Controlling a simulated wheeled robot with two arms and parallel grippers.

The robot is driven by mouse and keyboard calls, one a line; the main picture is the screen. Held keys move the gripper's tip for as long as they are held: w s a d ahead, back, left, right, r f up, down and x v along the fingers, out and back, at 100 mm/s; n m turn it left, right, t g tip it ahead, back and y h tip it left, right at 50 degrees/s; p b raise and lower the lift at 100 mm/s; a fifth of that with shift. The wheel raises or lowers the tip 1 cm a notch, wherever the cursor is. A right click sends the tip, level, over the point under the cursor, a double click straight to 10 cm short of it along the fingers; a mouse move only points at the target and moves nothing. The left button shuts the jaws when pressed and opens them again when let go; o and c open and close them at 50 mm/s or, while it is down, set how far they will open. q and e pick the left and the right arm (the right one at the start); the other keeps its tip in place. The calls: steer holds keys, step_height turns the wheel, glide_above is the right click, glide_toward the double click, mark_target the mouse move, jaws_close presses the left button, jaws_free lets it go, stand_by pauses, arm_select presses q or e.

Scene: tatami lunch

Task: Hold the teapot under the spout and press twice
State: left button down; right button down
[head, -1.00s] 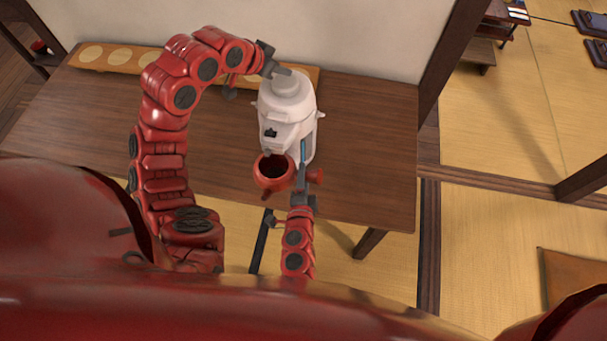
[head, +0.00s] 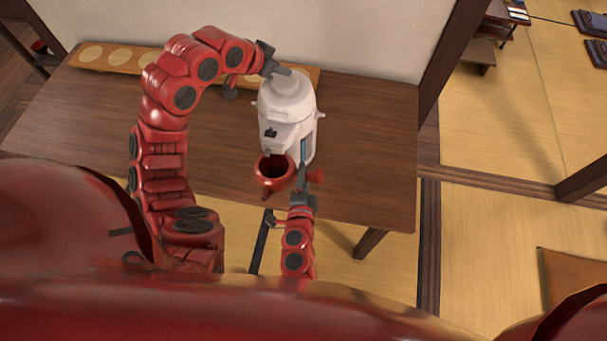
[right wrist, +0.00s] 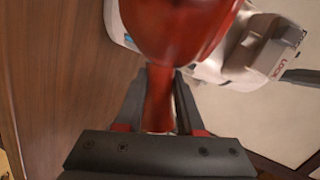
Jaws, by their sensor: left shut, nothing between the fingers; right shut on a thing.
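The white hot-water dispenser (head: 285,118) stands upright on the wooden table, its spout facing me. The red-brown teapot (head: 272,170) is open at the top and is in front of the dispenser, under the spout area. My right gripper (head: 302,183) is shut on the teapot's side handle. In the right wrist view the handle (right wrist: 159,95) is between the fingers and the teapot body (right wrist: 178,28) is close to the dispenser (right wrist: 245,50). My left gripper (head: 284,72) is shut and empty, its tips at the dispenser's top button. I cannot tell whether the button is down.
The wooden table (head: 215,130) has free room left and right of the dispenser. A long wooden board with round pale spots (head: 120,57) lies along the wall at the back. A dark post (head: 455,55) rises to the right of the table.

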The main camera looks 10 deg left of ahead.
mark_target(284, 82)
arm_select(q)
steer(key=shift+f, duration=0.2)
steer(key=shift+f, duration=1.6)
steer(key=shift+r, duration=1.75)
steer(key=shift+f, duration=0.15)
steer(key=shift+f, duration=0.35)
steer(key=shift+f, duration=1.25)
